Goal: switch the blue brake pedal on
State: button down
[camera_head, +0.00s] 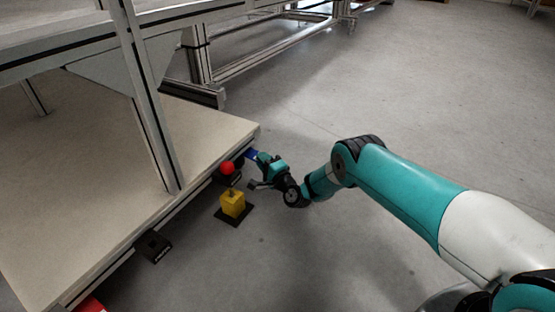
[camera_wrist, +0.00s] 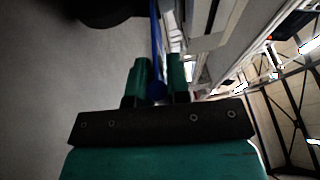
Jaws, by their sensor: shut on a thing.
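The blue brake pedal (camera_head: 251,154) shows as a small blue patch at the corner of the low platform in the head view. In the wrist view it is a narrow blue strip (camera_wrist: 157,45) running up from between the fingers. My gripper (camera_head: 262,160) is at the platform's corner, with its fingertips at the blue part. In the wrist view my gripper (camera_wrist: 158,85) has its two teal fingers close together on either side of the blue strip, shut on it. Most of the pedal is hidden by the gripper, and its position is hard to tell.
A black box (camera_head: 153,246) sits at the platform edge. Open grey floor (camera_head: 400,110) lies right.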

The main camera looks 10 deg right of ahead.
jog(key=shift+f+m+t+y, duration=0.3)
jog(key=shift+f+t, duration=0.2)
jog(key=shift+t, duration=0.1)
jog(key=c, duration=1.1)
grip_release()
jog(key=shift+s+d+p, duration=0.25)
jog(key=shift+s+p, duration=0.3)
jog(key=shift+p, duration=0.6)
jog(key=p+v, duration=0.2)
jog(key=v, duration=0.1)
jog(key=r+p+v, duration=0.1)
jog(key=p+v, duration=0.2)
jog(key=v, duration=0.1)
jog(key=r+p+v, duration=0.1)
jog(key=p+v, duration=0.2)
jog(key=shift+s+d+r, duration=0.2)
jog(key=shift+s, duration=0.25)
jog(key=shift+s+d+f+p, duration=0.2)
jog(key=shift+s+p, duration=0.2)
jog(key=shift+s, duration=0.15)
